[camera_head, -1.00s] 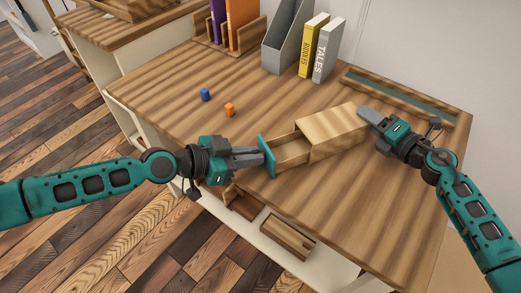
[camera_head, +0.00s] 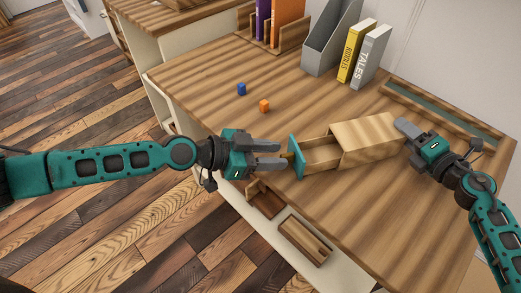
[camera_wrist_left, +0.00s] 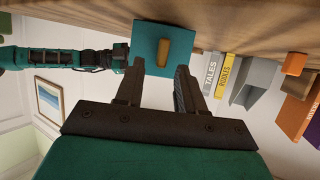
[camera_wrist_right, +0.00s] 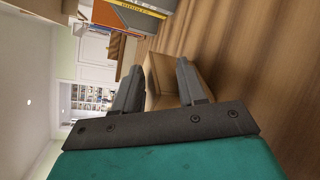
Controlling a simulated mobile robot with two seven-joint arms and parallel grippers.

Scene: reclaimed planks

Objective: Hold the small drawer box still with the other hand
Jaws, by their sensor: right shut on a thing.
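The small wooden drawer box (camera_head: 368,136) lies on the desk with its drawer (camera_head: 320,152) pulled out toward the left. The drawer has a teal front (camera_head: 296,158) with a wooden handle, clear in the left wrist view (camera_wrist_left: 176,47). My left gripper (camera_head: 281,156) is open just left of the front, its fingers apart and clear of the handle. My right gripper (camera_head: 402,127) is shut on the box's right end; the right wrist view shows the box (camera_wrist_right: 161,80) between its fingers.
A blue block (camera_head: 241,89) and an orange block (camera_head: 264,106) stand on the desk behind the drawer. A grey file holder (camera_head: 331,40), a yellow book (camera_head: 357,50) and a grey book (camera_head: 371,57) stand at the back. A long tray (camera_head: 440,108) lies at the right edge.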

